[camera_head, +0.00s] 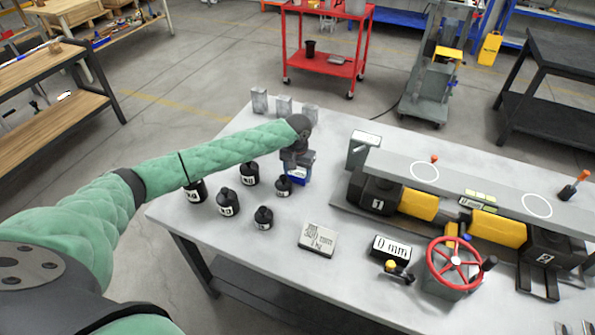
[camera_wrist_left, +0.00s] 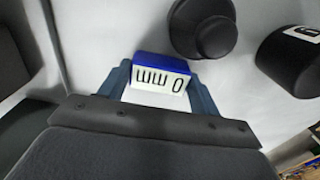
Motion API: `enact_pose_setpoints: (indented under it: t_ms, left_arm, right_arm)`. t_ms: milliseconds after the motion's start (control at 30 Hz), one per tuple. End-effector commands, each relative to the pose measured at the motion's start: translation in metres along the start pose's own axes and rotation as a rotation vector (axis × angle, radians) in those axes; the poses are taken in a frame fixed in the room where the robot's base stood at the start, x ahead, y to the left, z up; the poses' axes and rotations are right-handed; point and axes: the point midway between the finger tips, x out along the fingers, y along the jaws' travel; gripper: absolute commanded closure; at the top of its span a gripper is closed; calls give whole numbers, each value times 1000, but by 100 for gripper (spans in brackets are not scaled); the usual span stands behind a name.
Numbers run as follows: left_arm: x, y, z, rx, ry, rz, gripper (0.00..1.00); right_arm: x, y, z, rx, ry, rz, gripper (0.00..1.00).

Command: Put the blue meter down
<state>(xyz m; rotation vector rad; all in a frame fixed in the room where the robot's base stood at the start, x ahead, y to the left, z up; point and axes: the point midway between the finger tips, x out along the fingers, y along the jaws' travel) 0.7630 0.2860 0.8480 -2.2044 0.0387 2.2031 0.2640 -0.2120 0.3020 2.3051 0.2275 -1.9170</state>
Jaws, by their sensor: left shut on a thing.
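The blue meter (camera_head: 297,174) is a small blue block with a white face. In the left wrist view the blue meter (camera_wrist_left: 160,74) shows "0 mm" on that face and sits between my two fingers. My left gripper (camera_head: 298,158) points down at the middle of the grey table (camera_head: 330,203), shut on the meter. In the left wrist view my left gripper (camera_wrist_left: 160,85) has a finger on each side of the block. The meter is at or close above the tabletop; I cannot tell if it touches. My right gripper is not in view.
Several black weights stand left of the meter, the closest being a small weight (camera_head: 283,186). A screw jack rig (camera_head: 470,210) with a red handwheel (camera_head: 454,264) fills the right side. A grey block (camera_head: 318,239) and a "0 mm" display (camera_head: 391,249) lie in front. Grey blocks (camera_head: 284,105) stand at the back edge.

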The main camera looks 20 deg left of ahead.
Motion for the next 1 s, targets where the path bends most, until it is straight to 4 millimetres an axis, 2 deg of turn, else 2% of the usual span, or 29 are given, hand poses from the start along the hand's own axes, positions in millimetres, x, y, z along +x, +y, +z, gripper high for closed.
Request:
enact_pose_setpoints:
  t_ms: [233, 267, 367, 733, 867, 1000]
  left_arm:
    - [2, 0, 0, 0, 0, 0, 68]
    - [3, 0, 0, 0, 0, 0, 35]
    - [3, 0, 0, 0, 0, 0, 15]
    - [0, 0, 0, 0, 0, 0, 15]
    - [-12, 0, -1, 0, 2, 1, 15]
    - [-37, 0, -1, 0, 2, 1, 15]
  right_arm:
    - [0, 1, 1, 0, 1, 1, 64]
    - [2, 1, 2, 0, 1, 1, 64]
    - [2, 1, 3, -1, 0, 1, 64]
    - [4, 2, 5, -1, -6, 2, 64]
    - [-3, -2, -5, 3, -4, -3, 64]
    - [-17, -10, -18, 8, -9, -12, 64]
